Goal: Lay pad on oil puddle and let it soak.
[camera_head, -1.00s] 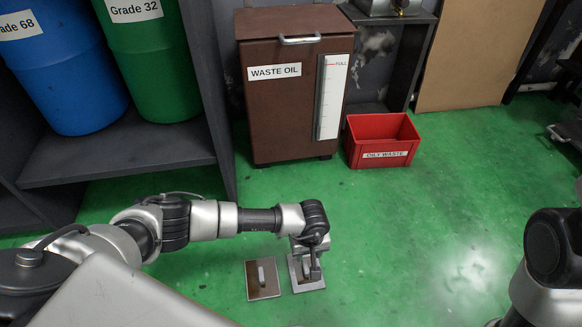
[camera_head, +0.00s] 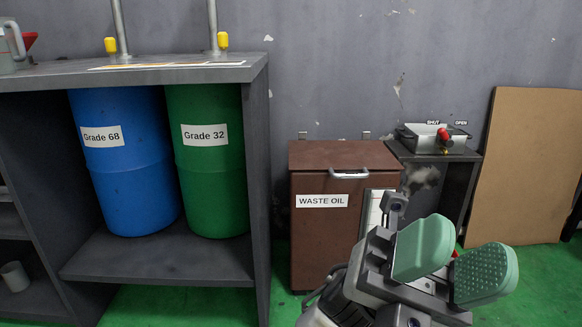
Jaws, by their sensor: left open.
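My left gripper (camera_head: 455,262) is raised in the lower right foreground, its two green padded fingers spread apart. I see nothing held between them. The gripper covers part of the brown waste oil bin's front and most of the red box behind it. No pad and no oil puddle show in this view. My right gripper is out of view.
The brown waste oil bin (camera_head: 312,240) stands against the wall. Blue (camera_head: 125,175) and green (camera_head: 208,170) drums sit in a dark shelf at left. A metal unit with a red-knobbed lever (camera_head: 443,136) sits on a stand. A cardboard panel (camera_head: 520,165) leans at right.

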